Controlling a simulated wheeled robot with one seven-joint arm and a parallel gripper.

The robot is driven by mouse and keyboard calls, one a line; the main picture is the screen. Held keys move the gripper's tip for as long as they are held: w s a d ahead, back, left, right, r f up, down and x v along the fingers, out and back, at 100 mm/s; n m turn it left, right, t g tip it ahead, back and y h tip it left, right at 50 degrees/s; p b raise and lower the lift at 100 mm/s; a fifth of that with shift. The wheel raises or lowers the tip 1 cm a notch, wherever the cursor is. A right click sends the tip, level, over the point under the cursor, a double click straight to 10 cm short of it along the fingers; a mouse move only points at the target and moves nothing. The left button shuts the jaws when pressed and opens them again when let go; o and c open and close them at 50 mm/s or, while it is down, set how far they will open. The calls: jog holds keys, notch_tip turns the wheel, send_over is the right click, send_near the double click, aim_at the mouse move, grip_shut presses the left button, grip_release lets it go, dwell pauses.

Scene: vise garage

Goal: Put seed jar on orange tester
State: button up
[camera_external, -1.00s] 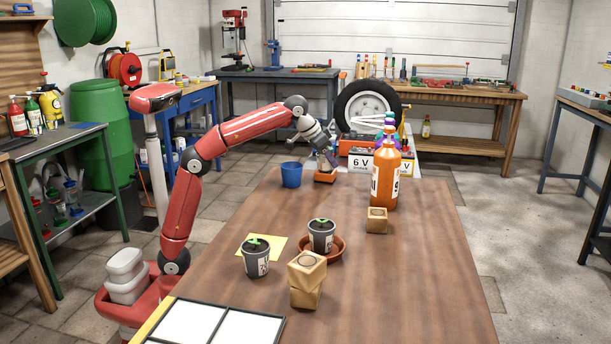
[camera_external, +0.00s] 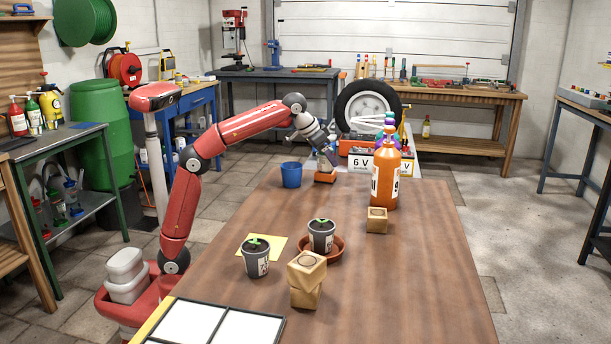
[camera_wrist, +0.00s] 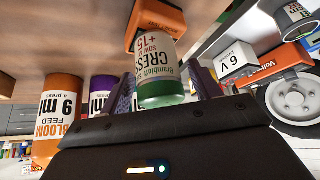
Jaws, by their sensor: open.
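The seed jar (camera_wrist: 160,62) has a white label and a green lid. In the wrist view, which looks upside down, its base end meets the orange tester (camera_wrist: 150,14), and it appears to stand upright on it. My gripper (camera_wrist: 163,88) is open, with one purple-grey finger on each side of the jar and small gaps visible. In the external view my gripper (camera_external: 329,158) is just above the orange tester (camera_external: 325,178) at the table's far end. The jar is small and partly hidden by the fingers there.
A blue cup (camera_external: 291,175) stands left of the tester. An orange bottle (camera_external: 385,182) and a 6 V battery (camera_external: 360,163) are to its right. A wooden block (camera_external: 377,220) and potted seedlings (camera_external: 256,257) stand nearer. The table's right side is clear.

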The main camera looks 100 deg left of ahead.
jog(key=p+v, duration=0.3)
jog(key=v, duration=0.8)
jog(key=shift+d, duration=0.1)
jog(key=s+d+f+m+h+p, duration=0.1)
jog(key=s+d+f+m, duration=0.15)
jog(key=d, duration=0.25)
jog(key=s+d+f+m+p, duration=0.1)
jog(key=s+d+m, duration=0.1)
jog(key=s+d, duration=0.3)
jog(key=s+d+f+m+g+p, duration=0.1)
jog(key=s+d+f+m+g, duration=0.1)
jog(key=s+d+f+m, duration=0.75)
jog(key=s+f+n+t+h+b, duration=0.1)
jog(key=s+f+n, duration=0.2)
jog(key=f, duration=0.5)
jog(key=s+a+f+n+t+h+b, duration=0.1)
jog(key=f+n, duration=0.3)
jog(key=f, duration=0.5)
jog(key=shift+s+a+f+n+b, duration=0.3)
jog(key=shift+s+b, duration=0.25)
jog(key=shift+s, duration=0.3)
